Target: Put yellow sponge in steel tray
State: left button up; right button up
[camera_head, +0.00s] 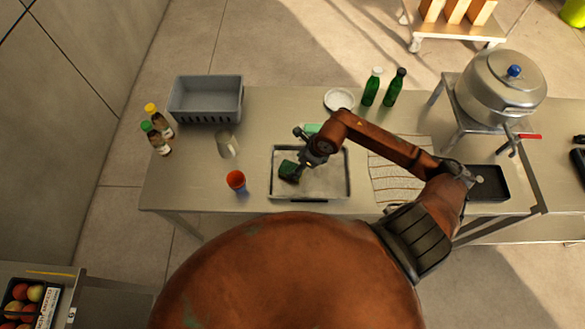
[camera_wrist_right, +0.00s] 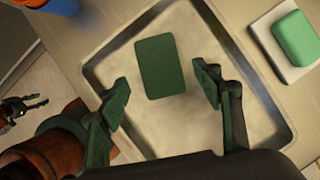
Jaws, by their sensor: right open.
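A dark green rectangular pad (camera_wrist_right: 160,66) lies flat inside the steel tray (camera_wrist_right: 262,132) in the right wrist view. It may be the sponge seen from its green face; no yellow shows. My right gripper (camera_wrist_right: 160,88) is open above the tray, with one finger on each side of the pad and visible gaps between. In the head view the right gripper (camera_head: 297,165) is over the left part of the steel tray (camera_head: 335,197), beside a dark green block (camera_head: 288,171). A small dark gripper, probably my left one (camera_wrist_right: 22,108), shows at the wrist view's left edge.
A striped cloth (camera_head: 400,180) lies right, before a pressure cooker (camera_head: 497,90).

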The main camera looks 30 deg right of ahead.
jog(key=v, duration=0.6)
